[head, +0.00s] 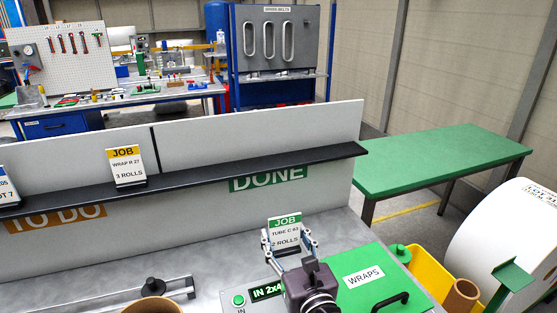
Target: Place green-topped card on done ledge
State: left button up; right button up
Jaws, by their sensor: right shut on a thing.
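My right gripper (289,244) is shut on the green-topped card (285,224), which reads JOB, TUBE C 63, 2 ROLLS. The card is held upright, in front of and lower than the ledge. The black ledge (310,154) runs along the white back panel. A green DONE sign (268,178) is on the panel below the ledge's right part, partly covered by the ledge. No card stands on the ledge above this sign. My left gripper is not in view.
An orange-topped card (126,166) stands on the ledge above the orange TO DO sign (56,218); a blue-topped card (8,187) is at the left edge. A green WRAPS lid (378,287), a yellow bin (432,275) and a large white roll (515,235) are at right.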

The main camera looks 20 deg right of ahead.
jog(key=w+r, duration=1.4)
jog(key=w, duration=0.2)
jog(key=w+a+r+y+p, duration=0.1)
jog(key=w+r, duration=0.2)
jog(key=r, duration=0.6)
jog(key=w+a+r+p, duration=0.1)
jog(key=w+r, duration=0.3)
jog(key=r, duration=0.5)
jog(key=shift+n, duration=0.3)
jog(key=f, duration=0.5)
jog(key=f+p, duration=0.1)
jog(key=f, duration=0.9)
jog(key=shift+s+d+f+p, duration=0.1)
jog(key=shift+s+p, duration=0.15)
jog(key=shift+p, duration=0.15)
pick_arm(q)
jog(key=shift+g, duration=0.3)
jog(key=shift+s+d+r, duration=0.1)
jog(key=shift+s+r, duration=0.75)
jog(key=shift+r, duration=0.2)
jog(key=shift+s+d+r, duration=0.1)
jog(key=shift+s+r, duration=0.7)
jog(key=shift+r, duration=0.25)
pick_arm(e)
jog(key=shift+f, duration=2.4)
jog(key=o, duration=1.2)
jog(key=shift+f, duration=0.1)
